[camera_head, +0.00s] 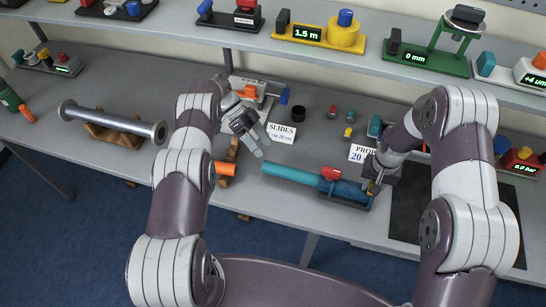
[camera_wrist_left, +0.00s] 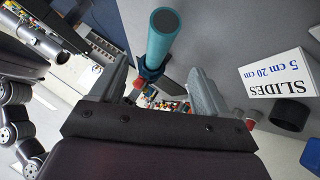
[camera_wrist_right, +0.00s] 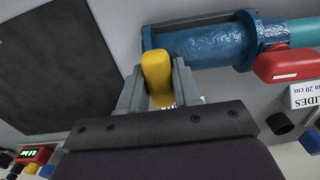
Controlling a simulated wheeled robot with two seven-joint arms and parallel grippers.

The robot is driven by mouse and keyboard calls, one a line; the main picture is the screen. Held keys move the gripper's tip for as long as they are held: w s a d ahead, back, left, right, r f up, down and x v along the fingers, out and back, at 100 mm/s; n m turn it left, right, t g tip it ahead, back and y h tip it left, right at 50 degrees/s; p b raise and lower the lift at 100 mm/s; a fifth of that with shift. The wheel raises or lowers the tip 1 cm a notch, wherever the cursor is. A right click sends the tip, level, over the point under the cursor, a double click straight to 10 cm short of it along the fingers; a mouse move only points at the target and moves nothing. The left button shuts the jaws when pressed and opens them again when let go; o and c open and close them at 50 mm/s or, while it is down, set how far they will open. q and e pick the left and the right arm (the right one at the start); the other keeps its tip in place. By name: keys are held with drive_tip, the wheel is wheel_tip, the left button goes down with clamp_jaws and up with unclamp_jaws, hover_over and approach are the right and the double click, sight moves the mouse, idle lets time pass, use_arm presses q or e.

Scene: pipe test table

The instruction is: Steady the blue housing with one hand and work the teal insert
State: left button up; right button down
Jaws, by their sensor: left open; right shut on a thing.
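The blue housing (camera_head: 345,188) lies in a dark cradle near the table's front edge. The teal insert (camera_head: 290,173) sticks out of its left end, and a red clamp-like part (camera_head: 330,173) sits at that end. My right gripper (camera_wrist_right: 158,85) is shut on a yellow piece (camera_wrist_right: 157,68) at the housing's right end. My left gripper (camera_head: 257,145) is open and empty, behind and left of the insert's free end. In the left wrist view the insert (camera_wrist_left: 160,42) shows beyond the open fingers, apart from them.
A "SLIDES" card (camera_head: 281,133) stands just behind the left gripper. An orange tube (camera_head: 225,168) lies to the left of the insert. A metal pipe (camera_head: 112,120) rests on a wooden stand. A dark mat (camera_head: 405,215) lies at the right. A shelf with gauges (camera_head: 318,35) runs behind.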

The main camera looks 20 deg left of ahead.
use_arm(q)
drive_tip(key=shift+w+a+r, duration=0.15)
drive_tip(key=shift+a+r, duration=0.25)
drive_tip(key=shift+a, duration=0.1)
use_arm(e)
drive_tip(key=c, duration=0.7)
unclamp_jaws()
drive_tip(key=shift+r, duration=0.1)
